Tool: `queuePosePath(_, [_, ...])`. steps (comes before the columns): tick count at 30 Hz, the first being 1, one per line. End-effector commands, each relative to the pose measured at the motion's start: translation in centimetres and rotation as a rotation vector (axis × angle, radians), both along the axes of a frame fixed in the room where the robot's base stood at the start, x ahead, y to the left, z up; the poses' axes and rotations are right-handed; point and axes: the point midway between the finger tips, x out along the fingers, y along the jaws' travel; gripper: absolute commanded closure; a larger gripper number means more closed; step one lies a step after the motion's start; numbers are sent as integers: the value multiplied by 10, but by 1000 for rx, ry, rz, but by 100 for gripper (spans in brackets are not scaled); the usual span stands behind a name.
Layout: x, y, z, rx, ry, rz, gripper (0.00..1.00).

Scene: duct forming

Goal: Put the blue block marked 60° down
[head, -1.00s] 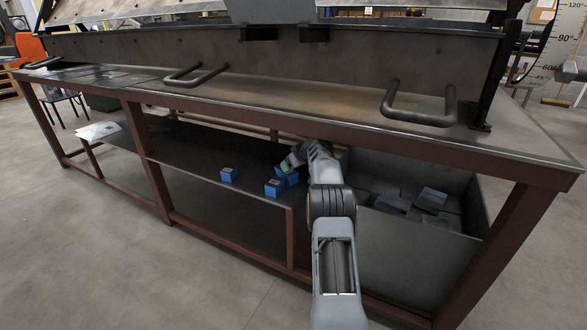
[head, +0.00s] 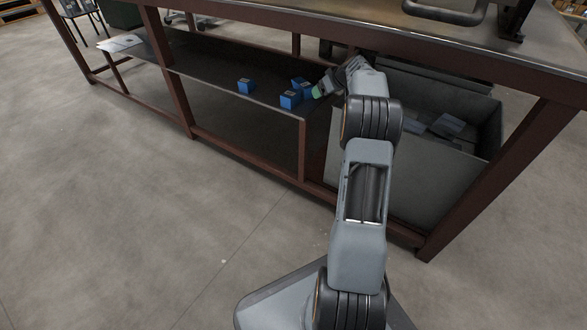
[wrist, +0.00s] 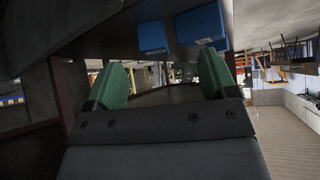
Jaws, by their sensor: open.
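Several small blue blocks sit on the lower shelf. One block (head: 246,86) stands apart at the left. A front block (head: 290,99) and another block (head: 301,84) stand close together near the shelf's right end. Their labels are too small to read, so I cannot tell which is marked 60°. My gripper (head: 318,91), with green fingertips, is just right of the pair. In the wrist view my gripper (wrist: 165,82) is open with nothing between its fingers. Two blue blocks show beyond the fingers there, one (wrist: 152,37) beside the other (wrist: 202,27).
The dark shelf (head: 205,62) lies under the bench top, between brown-red legs (head: 178,90). A grey bin (head: 400,155) with grey blocks (head: 447,125) stands to the right. White paper (head: 122,43) lies at the shelf's left end. The floor in front is clear.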

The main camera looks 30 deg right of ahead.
Motion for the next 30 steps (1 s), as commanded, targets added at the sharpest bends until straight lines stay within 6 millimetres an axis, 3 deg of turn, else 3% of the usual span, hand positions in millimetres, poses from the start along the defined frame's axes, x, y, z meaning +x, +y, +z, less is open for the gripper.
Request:
queuePosePath(5, [-34,92,6,63,151,12,21])
queuePosePath(9, [-100,183,-2,97,328,3,21])
queuePosePath(12, [-160,237,-6,85,431,-11,21])
queuePosePath(15, [-211,273,-4,49,480,-33,21])
queuePosePath(18, [-254,296,-5,13,500,-57,21])
queuePosePath(22, [-296,312,-11,-24,510,-82,21])
queuePosePath(27, [-327,319,-19,-51,512,-105,21])
queuePosePath(30, [-334,320,-22,-58,511,-113,21])
